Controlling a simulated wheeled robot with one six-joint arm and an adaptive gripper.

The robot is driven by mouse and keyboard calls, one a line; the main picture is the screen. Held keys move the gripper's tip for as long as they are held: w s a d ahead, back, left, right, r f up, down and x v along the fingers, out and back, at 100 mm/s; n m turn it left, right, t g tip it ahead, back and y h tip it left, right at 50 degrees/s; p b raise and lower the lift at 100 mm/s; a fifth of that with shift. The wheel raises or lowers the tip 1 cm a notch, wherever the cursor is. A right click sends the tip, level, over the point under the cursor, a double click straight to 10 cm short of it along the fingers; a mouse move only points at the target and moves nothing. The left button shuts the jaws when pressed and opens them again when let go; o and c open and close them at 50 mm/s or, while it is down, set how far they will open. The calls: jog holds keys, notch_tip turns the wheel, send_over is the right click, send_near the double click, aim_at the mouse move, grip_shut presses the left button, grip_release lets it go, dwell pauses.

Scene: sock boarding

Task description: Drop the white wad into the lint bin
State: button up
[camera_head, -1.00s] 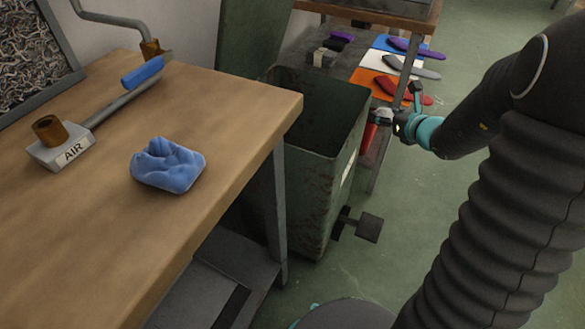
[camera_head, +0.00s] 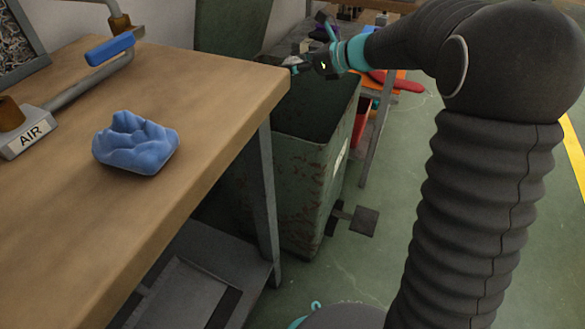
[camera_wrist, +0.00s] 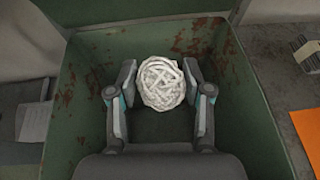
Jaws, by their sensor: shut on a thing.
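The white wad (camera_wrist: 161,84) is a ball of tangled white strands between the two fingers of my gripper (camera_wrist: 161,90) in the wrist view. The fingers are shut on its sides. The lint bin (camera_head: 308,180) is a green, rust-spotted metal bin beside the workbench, with its top open. In the head view my gripper (camera_head: 295,64) is over the far part of the bin's opening, and the wad is mostly hidden there. In the wrist view the bin's walls (camera_wrist: 75,105) surround the wad on several sides, and its dark inside shows below.
The wooden workbench (camera_head: 190,95) stands left of the bin, holding a blue lump (camera_head: 136,143) and a pipe stand marked AIR (camera_head: 28,137). A foot pedal (camera_head: 362,220) sticks out at the bin's base. A red container (camera_head: 361,122) stands behind the bin.

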notch_tip(320, 180, down, 6)
jog(key=b, duration=0.4)
jog(key=shift+r+b, duration=0.15)
jog(key=shift+b, duration=0.15)
jog(key=o, duration=1)
jog(key=shift+d, duration=0.1)
jog(key=v, duration=1.2)
jog(key=shift+s, duration=0.1)
